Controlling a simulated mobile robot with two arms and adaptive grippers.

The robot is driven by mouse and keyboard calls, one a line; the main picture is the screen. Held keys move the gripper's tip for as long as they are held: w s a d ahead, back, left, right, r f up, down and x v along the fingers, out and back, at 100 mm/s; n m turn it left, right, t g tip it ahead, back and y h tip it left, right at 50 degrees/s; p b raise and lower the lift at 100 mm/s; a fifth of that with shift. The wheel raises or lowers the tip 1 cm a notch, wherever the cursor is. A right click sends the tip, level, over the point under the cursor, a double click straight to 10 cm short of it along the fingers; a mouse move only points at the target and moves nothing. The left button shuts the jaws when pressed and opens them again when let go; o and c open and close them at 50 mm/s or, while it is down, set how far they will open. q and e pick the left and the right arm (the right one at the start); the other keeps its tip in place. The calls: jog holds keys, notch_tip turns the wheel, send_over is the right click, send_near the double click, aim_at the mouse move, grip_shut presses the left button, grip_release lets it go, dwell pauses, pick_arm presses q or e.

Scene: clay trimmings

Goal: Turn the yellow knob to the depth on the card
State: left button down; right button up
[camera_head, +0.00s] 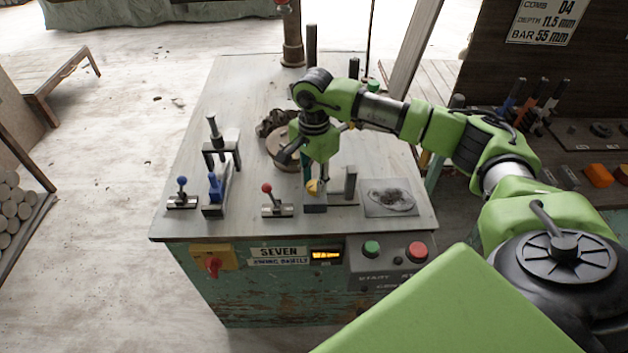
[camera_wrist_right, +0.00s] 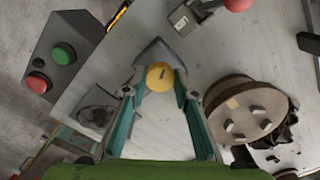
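The yellow knob (camera_head: 312,187) sits on a small grey block near the front of the machine's table; it also shows in the right wrist view (camera_wrist_right: 160,76), with a small grey mark on its face. My right gripper (camera_wrist_right: 159,84) points down over it, one teal-padded finger on each side. The fingers look open, with narrow gaps beside the knob. In the head view the gripper (camera_head: 316,178) partly hides the knob. The card (camera_head: 547,20) at the upper right reads COMB 04, DEPTH 11.5 mm, BAR 55 mm. My left gripper is not in view.
A red-knobbed lever (camera_head: 267,188) stands left of the knob, blue-knobbed parts (camera_head: 182,182) farther left. A round wooden-looking part (camera_head: 283,150) lies behind. A lit display (camera_head: 326,255), too small to read surely, and green (camera_head: 371,248) and red (camera_head: 417,250) buttons are on the front.

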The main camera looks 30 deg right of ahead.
jog(key=c, duration=0.3)
jog(key=m+b, duration=0.1)
jog(key=m, duration=0.1)
jog(key=shift+m, duration=0.4)
jog(key=m+b, duration=0.1)
jog(key=m, duration=0.2)
jog(key=shift+w+m, duration=0.1)
jog(key=shift+m, duration=0.2)
jog(key=m+b, duration=0.1)
jog(key=m, duration=0.3)
jog(key=shift+m+b, duration=0.35)
jog(key=shift+m, duration=1.75)
